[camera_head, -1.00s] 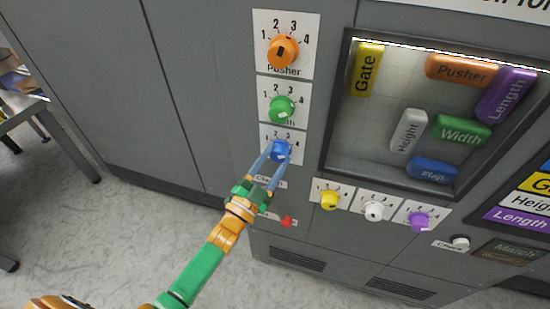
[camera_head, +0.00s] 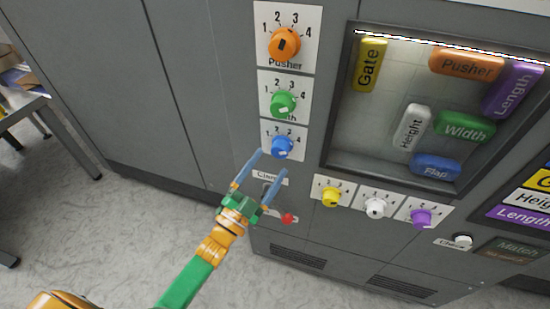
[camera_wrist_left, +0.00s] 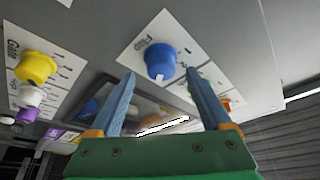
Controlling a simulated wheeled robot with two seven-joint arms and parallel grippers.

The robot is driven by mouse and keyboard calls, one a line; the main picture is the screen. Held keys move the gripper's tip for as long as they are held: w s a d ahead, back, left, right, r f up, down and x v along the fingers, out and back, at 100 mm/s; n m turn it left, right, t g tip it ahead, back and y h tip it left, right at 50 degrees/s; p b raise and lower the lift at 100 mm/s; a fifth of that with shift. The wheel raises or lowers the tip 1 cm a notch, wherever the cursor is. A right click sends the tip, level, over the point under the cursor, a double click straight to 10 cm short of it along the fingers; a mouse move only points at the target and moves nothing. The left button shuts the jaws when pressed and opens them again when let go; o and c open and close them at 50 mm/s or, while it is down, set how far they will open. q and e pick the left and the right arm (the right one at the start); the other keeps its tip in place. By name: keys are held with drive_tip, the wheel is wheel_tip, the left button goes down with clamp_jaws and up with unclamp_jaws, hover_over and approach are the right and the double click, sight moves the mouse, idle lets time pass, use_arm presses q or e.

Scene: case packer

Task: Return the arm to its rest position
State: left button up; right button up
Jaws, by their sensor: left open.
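My left gripper (camera_head: 265,167) is open and empty in the head view, its two blue fingers apart just below the blue knob (camera_head: 283,146). In the left wrist view my left gripper (camera_wrist_left: 160,85) shows its fingers apart, with the blue knob (camera_wrist_left: 160,61) seen beyond and between them, apart from both. My left arm (camera_head: 190,283) reaches up from the bottom of the head view. My right gripper is not in view.
The grey machine panel carries an orange knob (camera_head: 284,43), a green knob (camera_head: 283,103), yellow (camera_head: 331,197), white (camera_head: 375,208) and purple (camera_head: 420,218) knobs, and a red button (camera_head: 287,218). A window (camera_head: 350,130) shows coloured blocks. A table (camera_head: 30,108) stands left; floor between is clear.

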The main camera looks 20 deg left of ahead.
use_arm(q)
drive_tip(key=v, duration=0.3)
drive_tip(key=shift+s, duration=0.1)
drive_tip(key=s+a+f+n+g+y, duration=0.1)
drive_tip(key=s+f+n+g+y, duration=0.3)
drive_tip(key=f, duration=1.1)
drive_tip(key=s+a+f+n+g, duration=0.15)
drive_tip(key=s+f+g, duration=0.4)
drive_tip(key=f, duration=0.85)
drive_tip(key=s+f+n+g, duration=0.1)
drive_tip(key=s+f+g, duration=0.4)
drive_tip(key=s, duration=0.7)
drive_tip(key=s+f+n+g+y, duration=0.1)
drive_tip(key=s+f+n+g, duration=0.1)
drive_tip(key=s+f+g, duration=0.3)
drive_tip(key=s+f, duration=0.3)
drive_tip(key=s, duration=0.4)
drive_tip(key=shift+a+y, duration=0.3)
drive_tip(key=shift+a, duration=0.05)
